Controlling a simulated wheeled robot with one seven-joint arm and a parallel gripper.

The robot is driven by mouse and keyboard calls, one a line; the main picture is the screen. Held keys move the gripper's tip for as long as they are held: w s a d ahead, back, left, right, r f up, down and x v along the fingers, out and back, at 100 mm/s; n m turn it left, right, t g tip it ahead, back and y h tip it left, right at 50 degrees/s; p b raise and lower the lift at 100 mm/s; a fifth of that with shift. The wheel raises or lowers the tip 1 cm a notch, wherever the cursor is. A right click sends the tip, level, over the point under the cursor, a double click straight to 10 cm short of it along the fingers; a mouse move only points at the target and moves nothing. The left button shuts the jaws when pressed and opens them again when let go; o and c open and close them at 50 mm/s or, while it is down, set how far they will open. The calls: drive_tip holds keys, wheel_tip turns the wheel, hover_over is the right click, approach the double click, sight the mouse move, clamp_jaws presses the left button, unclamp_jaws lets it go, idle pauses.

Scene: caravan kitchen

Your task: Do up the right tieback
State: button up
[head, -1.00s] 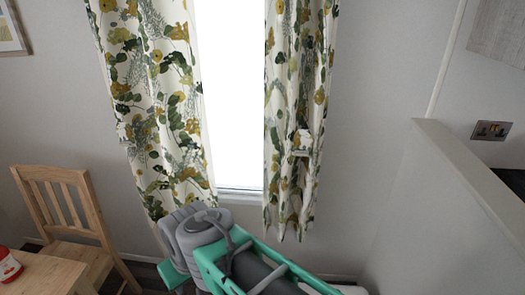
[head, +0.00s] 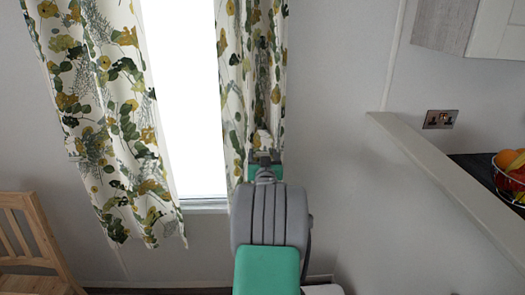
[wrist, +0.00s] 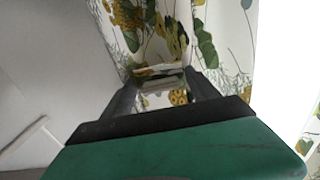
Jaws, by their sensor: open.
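The right curtain (head: 235,70), white with green and mustard leaves, hangs at the window's right side. Its tieback is a pale patterned band (head: 262,138), partly hidden behind my gripper in the head view. My gripper (head: 265,157) is at the curtain, just below the band. In the wrist view the gripper's (wrist: 160,82) two fingers are apart, with the band (wrist: 158,71) showing between their tips. Whether the fingers touch the band, I cannot tell. The band's ends and any hook are not clear.
A wooden chair (head: 25,240) stands at lower left. A half-height partition (head: 430,165) is to the right, with a socket (head: 440,119) and a fruit bowl (head: 510,178) beyond it.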

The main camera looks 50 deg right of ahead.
sight(262, 153)
drive_tip(key=shift+x, duration=1.55)
drive_tip(key=shift+c, duration=0.2)
clamp_jaws()
